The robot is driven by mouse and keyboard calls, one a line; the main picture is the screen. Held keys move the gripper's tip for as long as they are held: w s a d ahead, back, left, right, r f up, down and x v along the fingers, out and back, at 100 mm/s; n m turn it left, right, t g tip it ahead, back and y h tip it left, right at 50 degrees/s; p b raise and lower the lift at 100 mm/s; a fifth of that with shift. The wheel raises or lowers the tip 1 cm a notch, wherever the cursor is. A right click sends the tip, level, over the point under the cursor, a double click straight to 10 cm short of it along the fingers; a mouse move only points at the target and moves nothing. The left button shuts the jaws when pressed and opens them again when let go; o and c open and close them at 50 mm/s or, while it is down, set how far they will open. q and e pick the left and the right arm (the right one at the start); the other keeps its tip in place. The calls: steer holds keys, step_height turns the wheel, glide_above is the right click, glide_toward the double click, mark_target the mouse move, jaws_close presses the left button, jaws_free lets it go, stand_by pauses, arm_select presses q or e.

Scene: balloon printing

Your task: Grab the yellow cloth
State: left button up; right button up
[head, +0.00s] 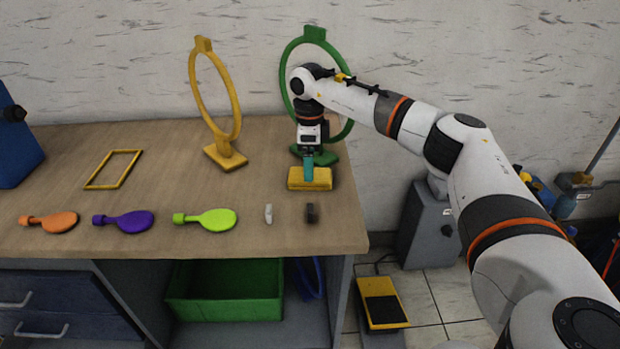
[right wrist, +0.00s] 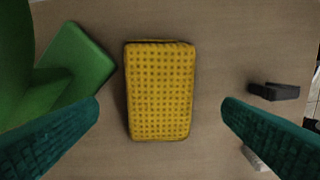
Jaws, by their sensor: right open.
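The yellow cloth (head: 310,181) is a small, thick block with a dimpled grid surface, lying flat on the wooden table near its right side. In the right wrist view the cloth (right wrist: 160,90) sits between the two teal fingers, with bare table showing on both sides. My right gripper (head: 309,172) is above the cloth, pointing down. In the right wrist view its fingers (right wrist: 160,112) are wide apart and hold nothing. The head view does not show clearly how high they are above the cloth. My left gripper is not in view.
A green ring stand (head: 286,85) stands just behind the cloth, its base (right wrist: 85,65) close to one finger. A yellow ring stand (head: 226,159) is to the left. Small dark (head: 312,213) and white (head: 268,213) blocks lie in front, beside several balloons (head: 208,219).

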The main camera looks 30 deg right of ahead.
step_height(320, 180, down, 4)
steer(key=shift+d+r, duration=0.1)
steer(key=shift+d, duration=0.05)
steer(key=c, duration=1.1)
steer(key=shift+o, duration=0.2)
